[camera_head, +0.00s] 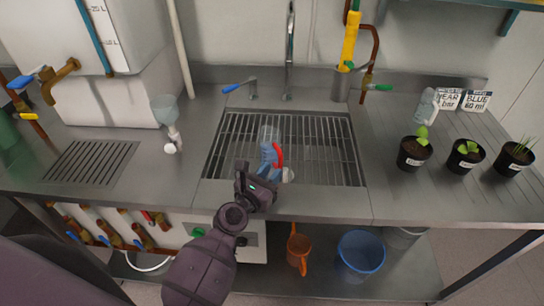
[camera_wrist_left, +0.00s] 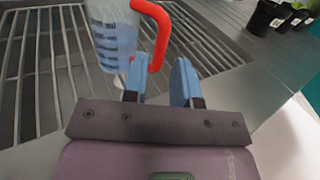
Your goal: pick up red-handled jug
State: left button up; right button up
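The red-handled jug is a clear jug (camera_head: 269,133) with a red handle (camera_head: 279,154), standing over the sink's slatted grate in the head view. In the left wrist view the jug (camera_wrist_left: 112,42) is at top centre-left, with its red handle (camera_wrist_left: 161,30) on its right side. My left gripper (camera_head: 269,158) is at the jug's near side. In the wrist view its two blue fingers (camera_wrist_left: 160,75) are apart, with the lower end of the handle near the gap between them. I cannot tell whether they touch it. My right gripper is out of view.
The sink grate (camera_head: 335,150) lies around the jug, with a tall faucet (camera_head: 290,50) behind. A funnel bottle (camera_head: 167,115) stands left. Several potted plants (camera_head: 413,153) and a clear bottle (camera_head: 426,107) stand right. An orange jug (camera_head: 299,250) and blue bucket (camera_head: 360,257) are below.

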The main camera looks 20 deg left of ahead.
aim_at(279, 163)
pick_arm(q)
jog(key=shift+b+x, duration=0.3)
jog(key=shift+x, duration=3.1)
jog(key=shift+r, duration=0.15)
grip_shut()
